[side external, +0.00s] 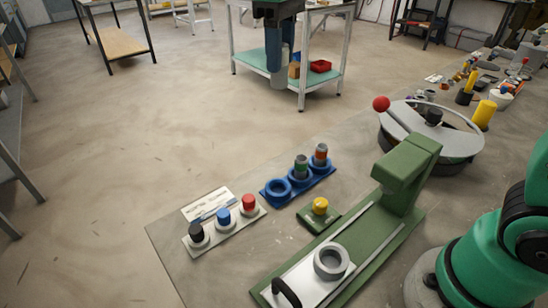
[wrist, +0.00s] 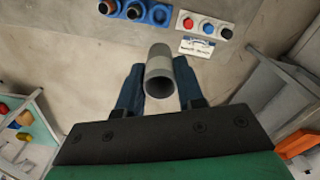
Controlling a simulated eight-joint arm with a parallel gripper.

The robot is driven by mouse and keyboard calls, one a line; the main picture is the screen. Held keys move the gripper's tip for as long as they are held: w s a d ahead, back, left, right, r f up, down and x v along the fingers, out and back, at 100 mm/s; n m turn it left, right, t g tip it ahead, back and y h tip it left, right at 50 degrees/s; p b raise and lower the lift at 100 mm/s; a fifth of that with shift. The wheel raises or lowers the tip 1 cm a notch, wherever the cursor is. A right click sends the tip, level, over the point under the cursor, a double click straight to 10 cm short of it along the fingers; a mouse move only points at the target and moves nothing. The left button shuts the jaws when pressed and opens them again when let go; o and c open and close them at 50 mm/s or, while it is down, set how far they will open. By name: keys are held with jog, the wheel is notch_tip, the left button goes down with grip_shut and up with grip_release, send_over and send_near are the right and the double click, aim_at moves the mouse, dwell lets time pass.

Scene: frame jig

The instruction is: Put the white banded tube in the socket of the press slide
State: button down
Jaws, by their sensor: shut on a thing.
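My gripper (side external: 280,68) is high in the side external view, well above and behind the press. It is shut on a pale grey-white tube (side external: 278,83), whose lower end hangs below the blue fingers. In the wrist view the tube (wrist: 158,78) sits between the two fingers (wrist: 157,92), with its open end showing. The press slide (side external: 305,287) is a pale plate on the green press, at the front of the bench. Its socket (side external: 331,262) is a grey ring, open and empty.
A blue rack (side external: 288,191) has an empty left ring and holds a green-banded tube (side external: 300,167) and an orange-banded tube (side external: 320,154). A button panel (side external: 224,228) and yellow button (side external: 320,205) stand near the press. A round fixture with a red-knobbed lever (side external: 381,104) is behind.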

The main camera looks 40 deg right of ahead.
dwell(0.3)
jog(key=shift+s+a+f, duration=0.1)
jog(key=shift+s+a, duration=0.15)
jog(key=shift+s, duration=0.05)
jog(key=shift+s+a+f+n, duration=0.65)
jog(key=shift+s+f+n, duration=0.35)
jog(key=shift+s+f, duration=1.9)
jog(key=shift+s+a+f+n, duration=0.65)
jog(key=shift+s+f+n, duration=0.35)
jog(key=shift+s+f, duration=1.9)
jog(key=shift+s+a+f+n, duration=0.65)
jog(key=shift+s+f+n, duration=0.35)
jog(key=shift+s+f, duration=1.9)
jog(key=shift+w+f, duration=0.25)
jog(key=shift+f, duration=0.05)
jog(key=shift+f, duration=1.35)
